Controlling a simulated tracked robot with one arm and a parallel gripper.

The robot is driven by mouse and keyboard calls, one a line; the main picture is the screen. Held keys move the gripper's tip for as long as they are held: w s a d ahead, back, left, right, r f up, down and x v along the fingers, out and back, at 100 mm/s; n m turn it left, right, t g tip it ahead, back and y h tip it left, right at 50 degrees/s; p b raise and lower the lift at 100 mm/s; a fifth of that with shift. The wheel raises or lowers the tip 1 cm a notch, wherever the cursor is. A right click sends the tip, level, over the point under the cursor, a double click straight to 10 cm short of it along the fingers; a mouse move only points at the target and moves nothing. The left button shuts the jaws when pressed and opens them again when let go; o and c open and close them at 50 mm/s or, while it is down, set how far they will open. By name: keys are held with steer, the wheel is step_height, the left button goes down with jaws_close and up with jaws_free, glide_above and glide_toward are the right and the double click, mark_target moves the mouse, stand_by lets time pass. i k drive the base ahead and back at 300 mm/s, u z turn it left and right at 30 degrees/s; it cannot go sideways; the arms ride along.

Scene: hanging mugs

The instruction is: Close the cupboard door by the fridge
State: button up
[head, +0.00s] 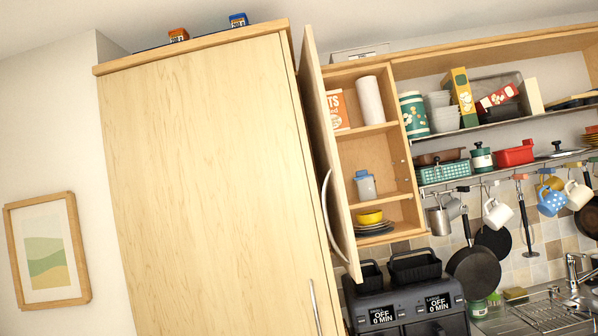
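The cupboard door (330,150) is a tall, narrow pale panel with a curved metal handle. It stands wide open, swung out to the left beside the tall wooden cabinet. The cupboard (364,153) to its right shows its shelves, with a white roll, a book, a blue-lidded jar and a yellow bowl on dark plates. The tall pale wood cabinet (200,170), which may be the fridge housing, fills the left middle and has a metal handle (315,308) low on its right edge. My gripper is not in view, so its state is hidden.
A dark double-drawer air fryer (408,300) stands below the cupboard. Mugs and pans hang from a rail at right, under a shelf (500,124) of dishes and boxes. A sink (545,312) is lower right. A framed picture (46,250) hangs at left.

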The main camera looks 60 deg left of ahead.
mark_target(338, 223)
steer(key=u, duration=1.2)
steer(key=i, duration=1.3)
steer(key=z, duration=0.05)
